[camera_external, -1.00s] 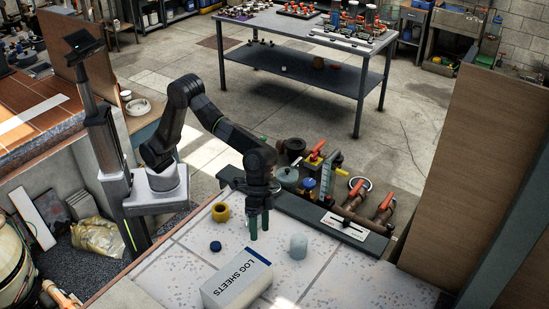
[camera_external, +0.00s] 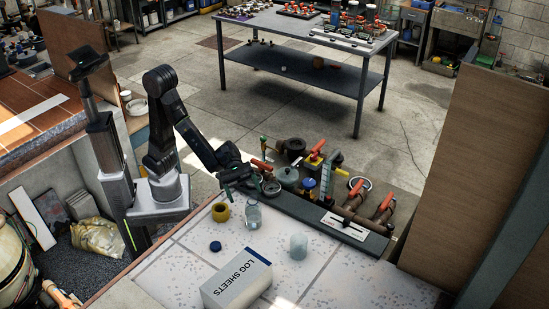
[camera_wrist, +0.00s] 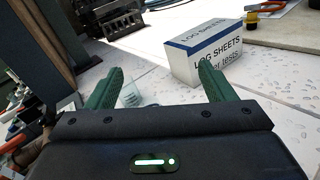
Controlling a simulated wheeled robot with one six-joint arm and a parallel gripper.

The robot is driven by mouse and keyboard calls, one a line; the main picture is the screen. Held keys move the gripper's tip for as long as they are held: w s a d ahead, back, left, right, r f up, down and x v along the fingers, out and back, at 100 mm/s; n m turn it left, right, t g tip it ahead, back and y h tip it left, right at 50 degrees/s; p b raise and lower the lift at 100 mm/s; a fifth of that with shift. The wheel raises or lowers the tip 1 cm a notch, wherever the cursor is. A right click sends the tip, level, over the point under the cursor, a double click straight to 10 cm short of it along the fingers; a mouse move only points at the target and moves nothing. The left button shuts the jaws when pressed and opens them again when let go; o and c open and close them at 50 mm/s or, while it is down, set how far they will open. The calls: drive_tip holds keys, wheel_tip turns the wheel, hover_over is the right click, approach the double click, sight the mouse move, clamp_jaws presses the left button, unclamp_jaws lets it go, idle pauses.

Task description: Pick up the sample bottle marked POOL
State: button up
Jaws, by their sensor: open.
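A clear bottle (camera_external: 253,214) stands upright on the pale tiled deck, beside a yellow ring-like item. A frosted, whitish bottle (camera_external: 298,246) stands farther right. No POOL marking is readable on either. My gripper (camera_external: 232,183) is raised above and left of the clear bottle, apart from it, and holds nothing. In the wrist view its green fingers (camera_wrist: 162,84) are spread wide; a pale translucent bottle (camera_wrist: 133,95) shows beyond them near the left finger, partly hidden. I cannot tell which bottle this is.
A LOG SHEETS box (camera_external: 238,282) lies at the front of the deck. A blue cap (camera_external: 215,246) and the yellow item (camera_external: 220,212) are to its upper left. Pipes with red-handled valves (camera_external: 355,190) line the far edge.

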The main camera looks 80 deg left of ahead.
drive_tip(key=a+f+n+t, duration=0.2)
drive_tip(key=a+n+t, duration=0.1)
drive_tip(key=a+n, duration=0.1)
approach(256, 217)
drive_tip(key=shift+w+d+y, duration=0.3)
drive_tip(key=shift+w+d, duration=0.05)
drive_tip(key=shift+d, duration=0.45)
drive_tip(key=shift+d+r, duration=0.15)
drive_tip(key=shift+d, duration=0.1)
drive_tip(key=p+x, duration=0.1)
drive_tip(key=x, duration=0.6)
drive_tip(key=shift+w+p, duration=0.1)
drive_tip(key=shift+p, duration=0.2)
drive_tip(key=c, duration=1)
drive_tip(key=shift+c, duration=0.8)
